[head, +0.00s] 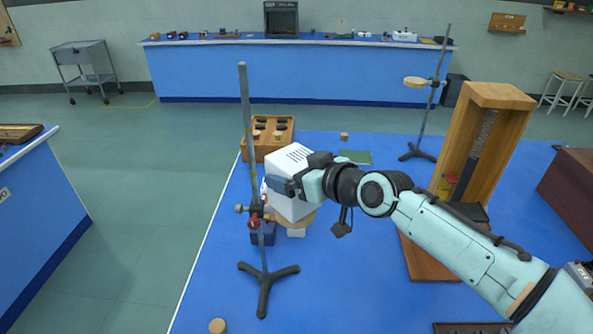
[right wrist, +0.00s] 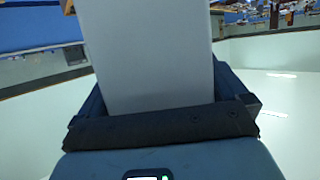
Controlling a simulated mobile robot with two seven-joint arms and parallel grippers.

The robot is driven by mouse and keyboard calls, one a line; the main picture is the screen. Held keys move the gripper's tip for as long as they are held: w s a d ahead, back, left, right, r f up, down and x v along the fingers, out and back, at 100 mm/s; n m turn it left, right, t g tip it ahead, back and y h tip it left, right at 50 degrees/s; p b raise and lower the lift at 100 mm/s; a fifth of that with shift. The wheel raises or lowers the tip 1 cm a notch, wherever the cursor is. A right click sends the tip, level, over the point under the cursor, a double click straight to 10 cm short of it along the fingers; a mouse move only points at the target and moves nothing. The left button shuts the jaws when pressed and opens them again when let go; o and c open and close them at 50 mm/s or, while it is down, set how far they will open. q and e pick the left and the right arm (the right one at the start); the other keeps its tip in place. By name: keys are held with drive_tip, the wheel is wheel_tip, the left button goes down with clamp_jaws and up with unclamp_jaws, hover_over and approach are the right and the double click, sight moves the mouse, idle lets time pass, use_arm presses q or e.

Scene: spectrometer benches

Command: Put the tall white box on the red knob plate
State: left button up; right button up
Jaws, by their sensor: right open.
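The tall white box (head: 291,164) stands roughly upright at the near stand (head: 244,110), with slots on its top. Under it shows the edge of a round wooden plate (head: 306,220); the box appears to rest on it, though the contact is mostly hidden. A red knob (head: 254,220) is on the stand's clamp beside the plate. My right gripper (head: 283,187) is at the box from the right, open with its fingers around it. In the right wrist view the box (right wrist: 150,55) fills the space between the fingers. My left gripper is not in view.
A second stand (head: 433,95) with a wooden plate (head: 415,82) is farther back. A wooden tray (head: 258,152) of dark pieces lies behind the box. A tall wooden frame (head: 450,140) stands at right.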

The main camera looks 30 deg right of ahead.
drive_tip(key=b+v, duration=0.1)
drive_tip(key=v, duration=1.1)
